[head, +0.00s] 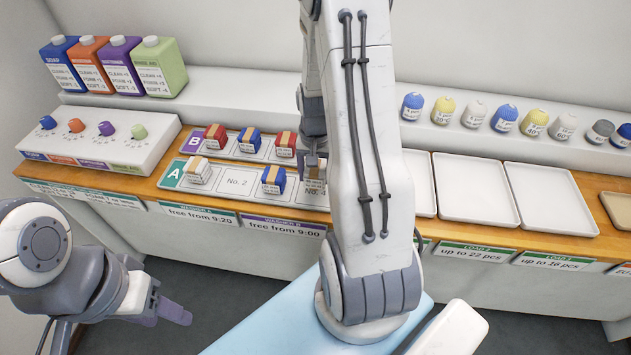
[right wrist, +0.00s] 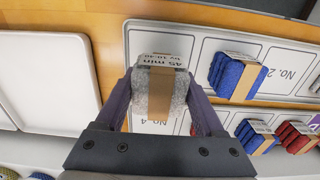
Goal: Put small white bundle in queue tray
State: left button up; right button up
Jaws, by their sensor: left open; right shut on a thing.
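My right gripper (head: 315,166) is shut on a small greyish-white bundle (right wrist: 178,95) with a tan band and a "45 min" label. The bundle is at slot No. 4 of the grey queue tray A (head: 232,205); I cannot tell whether it touches the tray. In the head view my right arm and gripper largely hide it. Another white bundle (head: 198,171) lies at the left end of tray A, and a blue bundle (head: 273,180) sits between slots No. 2 and No. 4. Slot No. 2 is empty. My left gripper (head: 172,311) is open and empty, off the counter at lower left.
Tray B (head: 222,149) behind holds red and blue bundles. Empty white trays (head: 476,188) stand to the right.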

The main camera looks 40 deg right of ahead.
aim_at(316, 185)
jog(key=shift+f+p, duration=0.3)
jog(key=shift+f, duration=1.65)
jog(key=shift+f, duration=0.15)
jog(key=o, duration=1.4)
notch_tip(316, 185, up, 12)
jog(key=shift+r+b, duration=0.2)
jog(key=shift+b, duration=0.4)
jog(key=s+a+r+n, duration=0.15)
jog(key=a+n, duration=0.25)
jog(key=a, duration=0.5)
jog(key=a+r+n, duration=0.3)
jog(key=a, duration=0.6)
jog(key=s+a+r+n, duration=0.1)
jog(key=s+a+n, duration=0.2)
jog(key=s+a, duration=0.1)
jog(key=s+a+r+n, duration=0.1)
jog(key=s+a+n, duration=0.2)
jog(key=s, duration=0.3)
jog(key=s+a+r+n+y, duration=0.1)
jog(key=s+a+n, duration=0.3)
jog(key=s+a, duration=0.1)
jog(key=shift+a, duration=0.4)
